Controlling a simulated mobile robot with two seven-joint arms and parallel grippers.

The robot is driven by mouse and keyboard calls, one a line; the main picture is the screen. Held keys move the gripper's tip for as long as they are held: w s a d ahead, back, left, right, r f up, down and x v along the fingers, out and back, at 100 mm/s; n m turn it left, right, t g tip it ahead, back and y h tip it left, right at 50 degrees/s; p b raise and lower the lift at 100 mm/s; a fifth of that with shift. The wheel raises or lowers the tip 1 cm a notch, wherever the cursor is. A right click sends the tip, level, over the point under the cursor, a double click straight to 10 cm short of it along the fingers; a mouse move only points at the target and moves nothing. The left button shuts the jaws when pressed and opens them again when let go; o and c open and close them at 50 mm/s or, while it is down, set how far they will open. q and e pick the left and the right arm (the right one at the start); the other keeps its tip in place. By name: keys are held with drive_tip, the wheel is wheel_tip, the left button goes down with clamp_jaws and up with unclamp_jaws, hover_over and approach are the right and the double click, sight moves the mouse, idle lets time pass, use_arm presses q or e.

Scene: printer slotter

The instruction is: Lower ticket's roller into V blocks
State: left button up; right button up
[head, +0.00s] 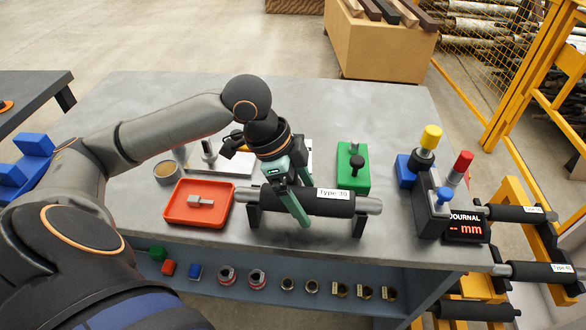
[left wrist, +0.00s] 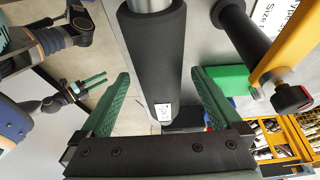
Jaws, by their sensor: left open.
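A black roller (head: 330,202) with silver ends and a white "Type 30" label lies level across two dark supports, the V blocks (head: 254,216), (head: 359,224). Its ends appear to rest in them. My left gripper (head: 298,200) is open, with its green fingers on either side of the roller's left half. In the left wrist view the black roller (left wrist: 155,60) runs between the spread fingers, and I see no clear grip on it. My right gripper (left wrist: 92,82) shows small in the left wrist view, with its green fingers close together; its opening is unclear.
A red tray (head: 182,215) holds a grey part left of the V blocks. A green block (head: 354,178) with a black knob stands behind. A gauge with a "JOURNAL -- mm" display (head: 466,225) stands right. More rollers (head: 535,271) sit on a yellow rack. Small parts line the lower shelf (head: 320,270).

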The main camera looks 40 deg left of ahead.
use_arm(q)
drive_tip(key=p+v, duration=0.2)
drive_tip(key=v, duration=1)
drive_tip(key=shift+r, duration=0.35)
